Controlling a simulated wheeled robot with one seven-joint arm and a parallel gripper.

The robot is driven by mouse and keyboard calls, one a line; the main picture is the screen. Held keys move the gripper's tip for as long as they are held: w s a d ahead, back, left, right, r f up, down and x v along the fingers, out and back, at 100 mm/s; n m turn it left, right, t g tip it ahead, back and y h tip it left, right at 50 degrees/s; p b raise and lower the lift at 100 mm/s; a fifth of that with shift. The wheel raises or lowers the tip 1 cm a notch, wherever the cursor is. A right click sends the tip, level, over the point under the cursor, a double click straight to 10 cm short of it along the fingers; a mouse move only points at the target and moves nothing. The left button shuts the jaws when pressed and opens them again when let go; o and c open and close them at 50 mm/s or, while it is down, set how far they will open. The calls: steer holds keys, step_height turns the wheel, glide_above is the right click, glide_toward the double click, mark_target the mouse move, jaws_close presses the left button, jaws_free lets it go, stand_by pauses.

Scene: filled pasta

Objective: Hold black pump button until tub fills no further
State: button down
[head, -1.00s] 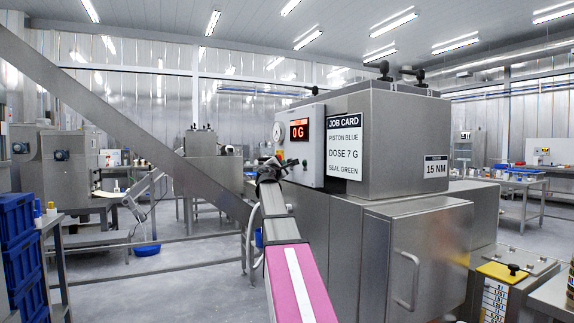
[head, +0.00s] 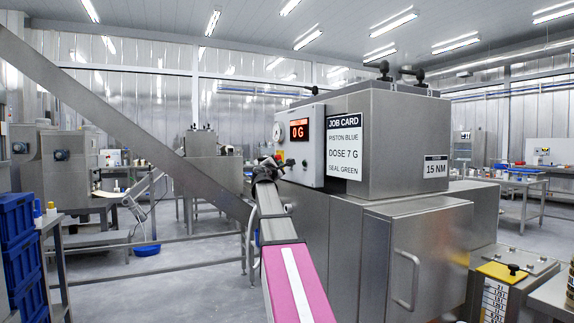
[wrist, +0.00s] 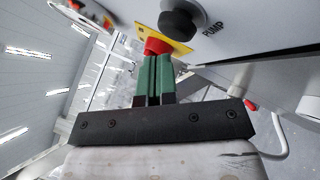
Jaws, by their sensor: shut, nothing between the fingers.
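The black pump button (wrist: 182,22) sticks out of the pale panel at the top of the wrist view, beside the word PUMP. My gripper (wrist: 153,58) has its green fingers shut together with nothing between them. In the picture, the fingertips are below and left of the black button, over the edge of a red button (wrist: 157,46) on a yellow plate. I cannot tell whether they touch the red button. In the head view my gripper (head: 268,163) is at the left edge of the control panel (head: 302,165). I cannot make out the tub in either view.
A red display (head: 299,129) on the panel reads 0 G. A job card (head: 344,147) says piston blue, dose 7 g, seal green. The steel machine (head: 400,140) fills the centre right. A sloping steel beam (head: 120,125) crosses the left. Blue crates (head: 22,260) stand at far left.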

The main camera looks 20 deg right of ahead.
steer(key=shift+a, duration=0.1)
steer(key=a, duration=0.4)
steer(key=shift+s+a, duration=0.1)
steer(key=shift+a, duration=0.3)
stand_by(0.4)
steer(key=s+a+f+m+g+y, duration=0.2)
steer(key=s+f+m, duration=0.15)
steer(key=f, duration=1.05)
steer(key=s+a+f+m+g+y, duration=0.2)
steer(key=s+a+f+g+y, duration=0.15)
steer(key=f, duration=1.05)
steer(key=s+a+f+m+g+y, duration=0.1)
steer(key=s+a+f+m+g, duration=0.2)
steer(key=f, duration=1.1)
steer(key=s+a+f+m+g+y, duration=0.3)
steer(key=s+a+f, duration=0.3)
steer(key=s+f, duration=0.6)
steer(key=s+a+f+m+g+y, duration=0.3)
steer(key=s+a+f, duration=0.4)
steer(key=s+f, duration=0.4)
steer(key=shift+s+f+m+y, duration=0.45)
steer(key=shift+m+y, duration=0.1)
steer(key=shift+y, duration=0.4)
